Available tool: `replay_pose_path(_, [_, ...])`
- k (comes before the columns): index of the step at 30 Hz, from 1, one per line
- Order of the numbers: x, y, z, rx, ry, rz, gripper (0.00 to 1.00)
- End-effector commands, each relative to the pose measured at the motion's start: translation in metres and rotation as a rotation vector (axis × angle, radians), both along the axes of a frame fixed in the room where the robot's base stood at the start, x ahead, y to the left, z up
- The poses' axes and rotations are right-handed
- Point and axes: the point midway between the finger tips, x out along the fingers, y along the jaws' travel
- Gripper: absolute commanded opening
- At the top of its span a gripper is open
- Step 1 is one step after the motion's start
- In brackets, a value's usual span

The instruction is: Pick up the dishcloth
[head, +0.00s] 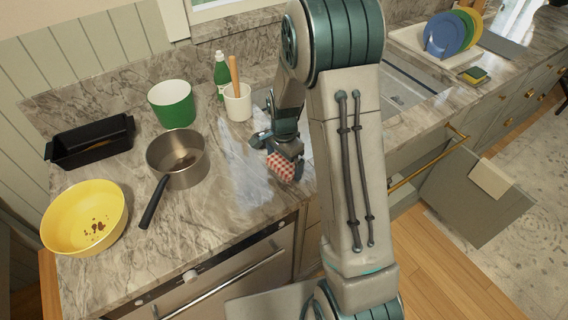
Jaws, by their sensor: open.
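A red-and-white checked dishcloth (282,168) lies on the marble counter near its front edge, in the middle of the head view. My gripper (277,152) is directly over and around the near side of the cloth, with its jaws open. Part of the cloth is hidden by the gripper. I cannot tell whether the fingers touch it.
A saucepan (175,158), a yellow bowl (84,218), a black loaf pan (90,142) and a green-white pot (172,104) stand to the left. A white crock (237,103) and green bottle (221,76) stand behind. An open cabinet door (480,205) juts out right.

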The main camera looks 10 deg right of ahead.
Motion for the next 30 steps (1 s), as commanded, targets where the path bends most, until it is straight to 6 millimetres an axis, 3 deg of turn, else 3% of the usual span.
replay_pose_path(4, [0.0,0.0,0.0,0.0,0.0,0.0,0.97])
replay_pose_path(6, [0.0,0.0,0.0,0.0,0.0,0.0,0.78])
replay_pose_path(7, [0.0,0.0,0.0,0.0,0.0,0.0,0.73])
replay_pose_path(20, [0.001,0.0,0.005,0.0,-0.002,0.0,0.73])
replay_pose_path(25, [0.001,0.0,0.019,0.0,-0.004,0.0,0.73])
replay_pose_path(29, [0.001,-0.001,0.043,0.0,-0.008,0.0,0.73])
replay_pose_path(30, [-0.006,-0.01,0.046,-0.001,-0.006,-0.006,0.73])
